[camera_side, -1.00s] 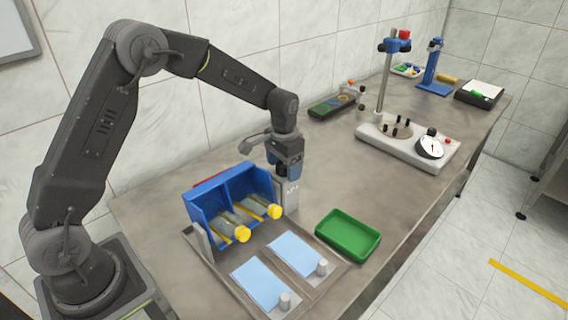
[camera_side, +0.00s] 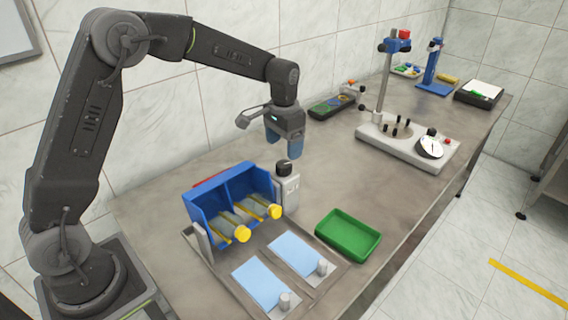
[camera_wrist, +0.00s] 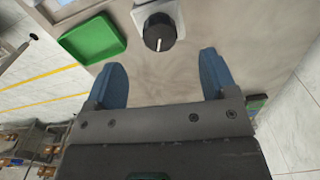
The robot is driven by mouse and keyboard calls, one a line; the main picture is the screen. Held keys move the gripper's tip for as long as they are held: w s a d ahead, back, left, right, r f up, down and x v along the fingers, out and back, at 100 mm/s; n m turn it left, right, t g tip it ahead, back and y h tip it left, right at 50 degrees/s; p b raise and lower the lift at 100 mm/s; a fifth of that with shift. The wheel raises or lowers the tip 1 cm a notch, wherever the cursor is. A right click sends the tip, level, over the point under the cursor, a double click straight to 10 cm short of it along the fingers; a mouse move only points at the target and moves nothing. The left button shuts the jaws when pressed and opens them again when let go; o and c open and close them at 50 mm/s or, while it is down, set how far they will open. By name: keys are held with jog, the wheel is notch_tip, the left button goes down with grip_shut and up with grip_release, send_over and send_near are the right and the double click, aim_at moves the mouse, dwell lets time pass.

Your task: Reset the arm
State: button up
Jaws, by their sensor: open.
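My gripper (camera_side: 284,148) hangs above the table behind the blue cap feeder, with its blue fingers pointing down. In the wrist view my gripper (camera_wrist: 163,85) shows two blue fingers spread apart with nothing between them. Below it stands a small grey box with a black knob (camera_side: 284,168), clear of the fingers. The knob (camera_wrist: 159,32) has a white pointer line and shows just beyond the fingertips in the wrist view.
The blue feeder (camera_side: 232,193) holds yellow-capped tubes (camera_side: 242,233). Light blue mats (camera_side: 262,284) and a green tray (camera_side: 348,235) lie in front. A white fixture with a gauge (camera_side: 408,140) and a blue stand (camera_side: 434,72) are farther back. The table between is clear.

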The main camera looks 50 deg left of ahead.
jog(key=shift+r, duration=0.1)
jog(key=s+d+r+n+t, duration=0.1)
jog(key=s+r+t, duration=0.1)
jog(key=s+r, duration=0.6)
jog(key=s+d+r+t, duration=0.2)
jog(key=s+r, duration=0.3)
jog(key=s, duration=0.7)
jog(key=s+f+t, duration=0.1)
jog(key=s+f, duration=0.1)
jog(key=s, duration=0.6)
jog(key=shift+s+d+t, duration=0.2)
jog(key=shift+t, duration=0.1)
